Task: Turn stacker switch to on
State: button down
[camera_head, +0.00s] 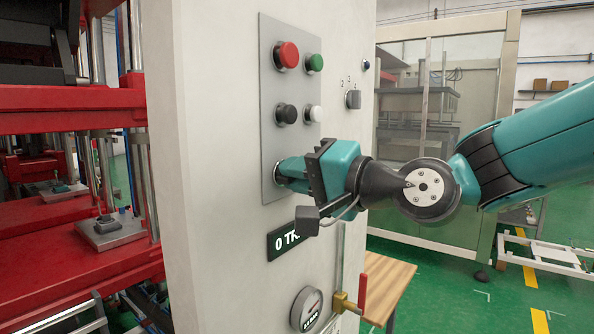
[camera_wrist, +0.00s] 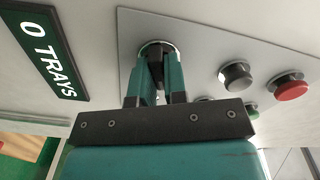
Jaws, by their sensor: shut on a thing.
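My gripper (camera_head: 283,172) reaches the lower part of a grey button panel (camera_head: 270,120) on a white cabinet face. It is shut on a round switch, taken as the stacker switch, below the buttons. The fingers hide most of the switch in the head view. In the wrist view my gripper (camera_wrist: 160,72) points at the panel, and the pale rim of the switch (camera_wrist: 156,45) shows around the fingertips. The switch's handle and its set position are hidden, and no label for it is readable.
Red (camera_head: 287,55), green (camera_head: 315,63), black (camera_head: 286,114) and white (camera_head: 313,114) buttons sit just above my gripper. A grey selector knob (camera_head: 353,99) is on the adjoining face. A "0 TRAYS" sign (camera_wrist: 42,50), pressure gauge (camera_head: 306,309) and red-handled valve (camera_head: 362,291) are below.

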jog(key=shift+f+m+p, duration=0.15)
jog(key=shift+m+p, duration=0.5)
jog(key=shift+m, duration=1.65)
jog(key=c, duration=1.2)
grip_release()
jog(key=shift+o, duration=0.2)
jog(key=b+v, duration=0.7)
jog(key=v, duration=1)
jog(key=shift+s+d, duration=0.15)
